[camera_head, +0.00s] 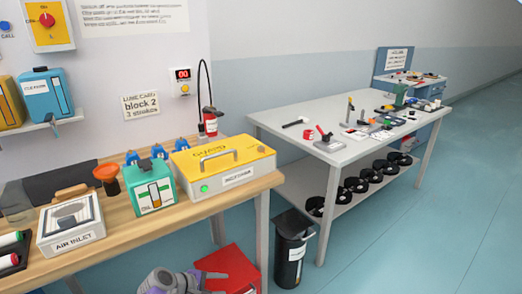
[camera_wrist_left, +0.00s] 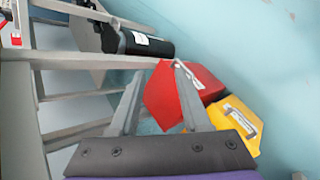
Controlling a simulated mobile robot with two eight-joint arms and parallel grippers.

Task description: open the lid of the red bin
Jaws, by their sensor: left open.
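The red bin (camera_head: 236,264) stands low on the floor in front of the wooden bench, at the bottom of the head view. In the left wrist view, a bright red flat panel (camera_wrist_left: 165,95) shows between my fingers, with a darker red part of the bin (camera_wrist_left: 206,82) and a white label beside it. I cannot tell whether the lid is raised. My left gripper (camera_head: 212,283) is open, at the bin's left side in the head view. In the wrist view its fingers (camera_wrist_left: 160,100) straddle the panel; contact is unclear. My right gripper is not in view.
A black bin (camera_head: 291,250) stands to the right. A yellow bin (camera_wrist_left: 240,125) is beside the red one in the wrist view. The wooden bench (camera_head: 170,232) holds a yellow case (camera_head: 225,165). A grey table (camera_head: 280,120) is behind. Blue floor at right is clear.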

